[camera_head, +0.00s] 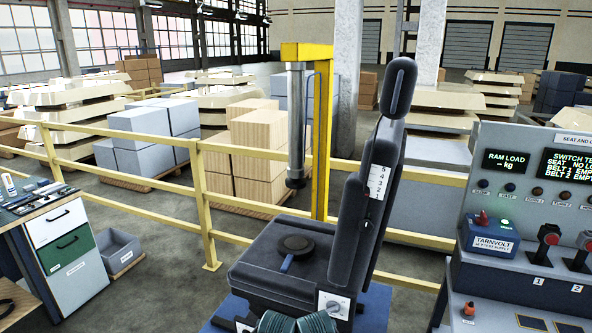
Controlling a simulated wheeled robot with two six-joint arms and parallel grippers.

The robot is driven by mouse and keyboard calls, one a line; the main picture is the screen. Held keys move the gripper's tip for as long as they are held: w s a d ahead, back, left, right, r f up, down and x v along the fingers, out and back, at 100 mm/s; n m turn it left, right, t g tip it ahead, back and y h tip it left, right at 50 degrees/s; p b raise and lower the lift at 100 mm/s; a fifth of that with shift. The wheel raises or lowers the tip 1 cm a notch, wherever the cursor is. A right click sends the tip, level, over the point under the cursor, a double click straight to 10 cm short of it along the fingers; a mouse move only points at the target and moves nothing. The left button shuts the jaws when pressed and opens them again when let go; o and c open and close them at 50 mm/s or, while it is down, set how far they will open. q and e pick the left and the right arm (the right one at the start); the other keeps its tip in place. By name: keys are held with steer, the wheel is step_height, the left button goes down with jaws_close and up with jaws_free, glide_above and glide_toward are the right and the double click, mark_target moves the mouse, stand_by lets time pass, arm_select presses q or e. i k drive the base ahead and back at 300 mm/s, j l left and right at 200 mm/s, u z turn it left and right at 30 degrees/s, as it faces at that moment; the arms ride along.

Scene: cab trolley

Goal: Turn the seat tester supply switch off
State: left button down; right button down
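The seat tester console (530,180) stands at the right and runs out of the frame. On its ledge sits a blue supply box (490,242) with a white label that reads TARNVOLT and a smaller line that looks like "TEST SUPPLY". A small red part (482,218) stands up on its top left, and a small dark part with some green (507,223) is beside it. I cannot tell which is the switch, or its position. The RAM LOAD display (505,162) is lit. Neither of my grippers is in view.
A black seat (290,265) under a yellow post (322,140) with a ram stands left of the console. A drawer cabinet (65,240) is far left.

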mark_target(482, 220)
steer(key=z, duration=1.25)
